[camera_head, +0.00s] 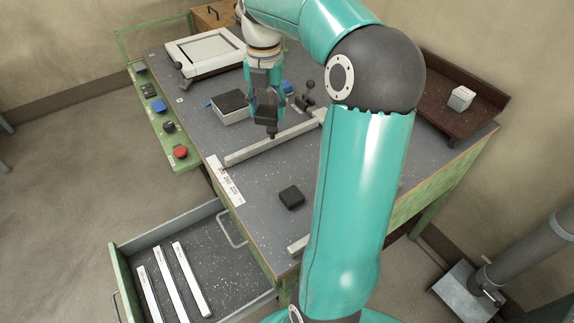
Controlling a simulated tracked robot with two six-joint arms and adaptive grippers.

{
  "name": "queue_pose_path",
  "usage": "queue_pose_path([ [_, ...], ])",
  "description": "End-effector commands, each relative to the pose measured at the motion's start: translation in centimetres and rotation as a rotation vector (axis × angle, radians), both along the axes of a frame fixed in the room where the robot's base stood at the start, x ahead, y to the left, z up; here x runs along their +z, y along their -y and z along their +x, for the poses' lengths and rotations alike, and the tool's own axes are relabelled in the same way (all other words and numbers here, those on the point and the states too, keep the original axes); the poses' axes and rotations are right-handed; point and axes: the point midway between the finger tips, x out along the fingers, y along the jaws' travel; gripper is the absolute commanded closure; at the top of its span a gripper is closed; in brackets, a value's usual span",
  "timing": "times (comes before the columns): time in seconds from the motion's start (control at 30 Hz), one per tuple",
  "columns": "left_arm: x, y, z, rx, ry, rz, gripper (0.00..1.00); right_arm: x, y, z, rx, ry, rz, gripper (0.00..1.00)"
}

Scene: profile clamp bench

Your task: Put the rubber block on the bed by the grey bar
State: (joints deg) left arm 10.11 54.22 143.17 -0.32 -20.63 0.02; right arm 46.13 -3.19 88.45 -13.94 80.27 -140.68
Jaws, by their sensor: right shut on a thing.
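A small black block (291,196), which looks like the rubber block, lies flat on the grey speckled bed (245,190), in front of the long light grey bar (270,143). The bar lies across the bed, its right part hidden behind my right arm. My right gripper (269,121) points down just behind the bar, left of the middle of the bed. It is shut on a dark thing that I cannot tell apart clearly from the dark fingers. My left gripper is not in view.
A pale block with a dark top (231,106) and a black-knobbed lever (310,88) stand near the gripper. An open drawer (190,262) holds three white strips. A brown tray (450,112) with a pale cube (461,97) is at right. Buttons (180,152) line the left edge.

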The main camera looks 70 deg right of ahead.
Motion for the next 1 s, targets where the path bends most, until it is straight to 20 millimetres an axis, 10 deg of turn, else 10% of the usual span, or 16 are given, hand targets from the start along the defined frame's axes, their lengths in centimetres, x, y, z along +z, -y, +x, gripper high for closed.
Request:
queue_pose_path([
  [0.53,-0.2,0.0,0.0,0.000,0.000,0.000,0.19,-12.6,0.0,-0.3,-0.005,-0.006,0.006,0.84],
  [1.0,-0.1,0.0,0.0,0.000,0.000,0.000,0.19,-17.9,0.1,-0.2,-0.004,-0.003,0.004,0.84],
])
